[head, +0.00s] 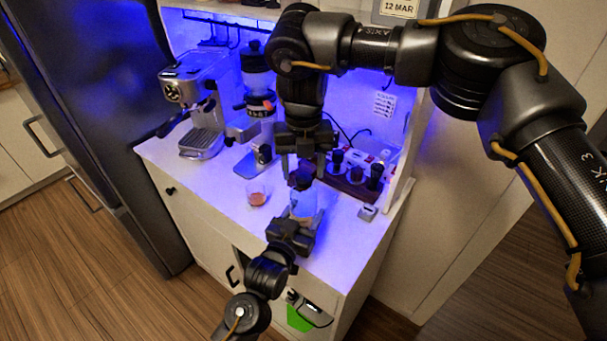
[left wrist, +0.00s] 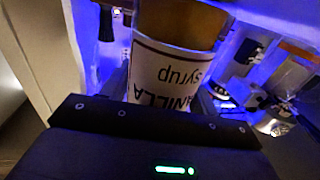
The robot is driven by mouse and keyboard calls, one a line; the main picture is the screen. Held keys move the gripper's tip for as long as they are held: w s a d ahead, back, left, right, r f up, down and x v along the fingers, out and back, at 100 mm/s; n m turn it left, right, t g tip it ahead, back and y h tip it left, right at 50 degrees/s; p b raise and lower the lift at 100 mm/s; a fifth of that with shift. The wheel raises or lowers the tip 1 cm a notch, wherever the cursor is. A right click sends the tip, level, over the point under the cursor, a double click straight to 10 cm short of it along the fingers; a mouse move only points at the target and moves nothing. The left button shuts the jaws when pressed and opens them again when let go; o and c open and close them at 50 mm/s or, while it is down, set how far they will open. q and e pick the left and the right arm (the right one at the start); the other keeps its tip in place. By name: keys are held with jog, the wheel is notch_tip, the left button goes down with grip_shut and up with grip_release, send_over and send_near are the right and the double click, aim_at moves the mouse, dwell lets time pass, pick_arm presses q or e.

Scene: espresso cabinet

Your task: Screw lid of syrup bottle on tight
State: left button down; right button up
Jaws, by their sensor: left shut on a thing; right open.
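The syrup bottle (head: 304,203) stands on the white counter, with a dark lid (head: 299,179) at its top. In the left wrist view the bottle (left wrist: 176,75) shows its white vanilla syrup label upside down and amber contents. My left gripper (head: 297,225) is shut on the lower part of the bottle from the front. My right gripper (head: 304,163) is open and points down from above at the lid. Its fingers are around or just above the lid; I cannot tell whether they touch it. The lid's seating on the neck is hidden.
The espresso machine (head: 197,95) and a grinder (head: 257,85) are at the back left. A dark rack with tampers (head: 356,174) is close on the right. The counter's front left (head: 195,185) is clear.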

jog(key=shift+r, duration=0.9)
jog(key=shift+c, duration=0.6)
jog(key=shift+w+r, duration=0.1)
jog(key=shift+r, duration=0.2)
jog(key=shift+w+d+r+n+t, duration=0.25)
jog(key=shift+r+n, duration=0.1)
jog(key=shift+r, duration=0.3)
jog(key=shift+w+d+r+n+t, duration=0.15)
jog(key=shift+w+r+n, duration=0.15)
jog(key=shift+r, duration=0.3)
jog(key=n, duration=0.4)
jog(key=shift+s+a+r, duration=0.1)
jog(key=shift+s+r, duration=0.15)
jog(key=shift+r, duration=0.1)
jog(key=n, duration=0.4)
jog(key=shift+s+a+f+n+g, duration=0.15)
jog(key=shift+s+a+n+g, duration=0.1)
jog(key=shift+s+g, duration=0.15)
jog(key=shift+f, duration=0.1)
jog(key=shift+f, duration=3.95)
